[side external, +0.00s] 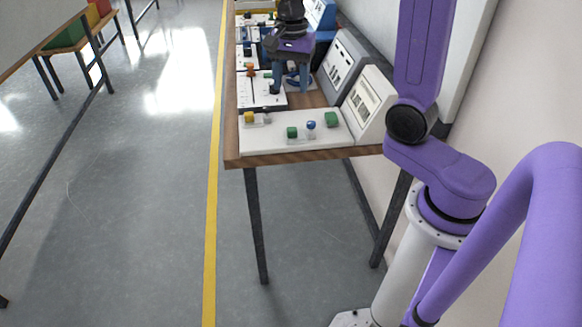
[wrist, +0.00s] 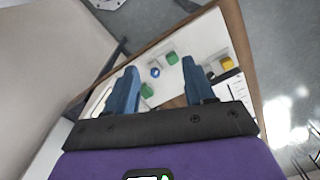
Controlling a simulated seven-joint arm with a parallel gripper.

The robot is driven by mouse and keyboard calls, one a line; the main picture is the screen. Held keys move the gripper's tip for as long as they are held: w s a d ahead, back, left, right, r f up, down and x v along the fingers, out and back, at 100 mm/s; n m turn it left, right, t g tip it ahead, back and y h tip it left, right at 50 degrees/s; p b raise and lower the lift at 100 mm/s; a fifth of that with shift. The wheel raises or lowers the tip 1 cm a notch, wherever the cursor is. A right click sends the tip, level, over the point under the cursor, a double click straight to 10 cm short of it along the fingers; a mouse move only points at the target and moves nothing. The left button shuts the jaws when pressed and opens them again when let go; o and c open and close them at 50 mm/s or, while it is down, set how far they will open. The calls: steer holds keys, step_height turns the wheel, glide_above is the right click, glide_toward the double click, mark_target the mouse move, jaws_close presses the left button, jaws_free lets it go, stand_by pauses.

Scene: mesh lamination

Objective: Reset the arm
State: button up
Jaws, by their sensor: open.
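My gripper (side external: 291,78) is in the air above the bench in the side external view, with its blue fingers pointing down and apart. In the wrist view my gripper (wrist: 163,92) shows two blue fingers spread wide, with nothing held between them. Beyond the fingertips lies a white board with small blocks on it. A blue piece (wrist: 155,72), green blocks (wrist: 172,58) and a yellow block (wrist: 227,64) show there. No part touches the fingers as far as I can see.
The wooden bench (side external: 300,157) carries a white front board (side external: 276,140) with green, blue and yellow blocks. Grey and white slanted panels (side external: 369,103) stand along its right side by the wall.

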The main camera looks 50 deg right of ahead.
steer(key=s+a+f+n, duration=0.1)
steer(key=s+a+n, duration=0.8)
steer(key=s+n, duration=0.3)
steer(key=s+f+n, duration=0.2)
steer(key=s+n, duration=1)
steer(key=n, duration=0.2)
steer(key=shift+s+a, duration=0.25)
steer(key=shift+s, duration=0.15)
